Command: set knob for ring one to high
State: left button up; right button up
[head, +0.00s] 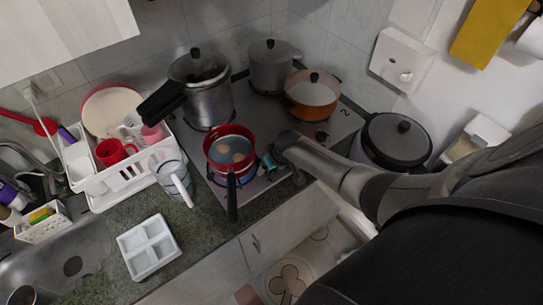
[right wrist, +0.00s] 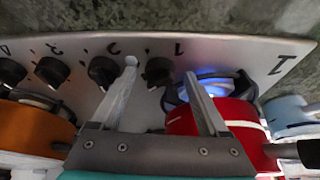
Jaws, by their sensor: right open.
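The ring one knob (right wrist: 158,71) is a black round knob on the steel stovetop, beside a printed 1 in the right wrist view. My right gripper (right wrist: 160,68) is open, with one finger on each side of this knob; I cannot tell whether they touch it. In the head view my right gripper (head: 271,161) is at the stove's front right of the red pot, and the knob is hidden there. A blue flame (right wrist: 212,86) burns on ring one under the red pot (right wrist: 240,115). The red pot (head: 231,133) holds liquid and pale round pieces. My left gripper is not in view.
More black knobs (right wrist: 103,72) line up beside this one. An orange pan (head: 311,95), a pressure cooker (head: 206,100) and a grey pot (head: 271,68) stand on the stove (head: 340,126). The red pot's black handle (head: 232,197) sticks out over the counter.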

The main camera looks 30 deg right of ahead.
jog(key=shift+s+r, duration=0.2)
jog(key=shift+r, duration=0.4)
jog(key=v, duration=1.4)
jog(key=shift+p, duration=0.4)
jog(key=shift+s+f, duration=0.1)
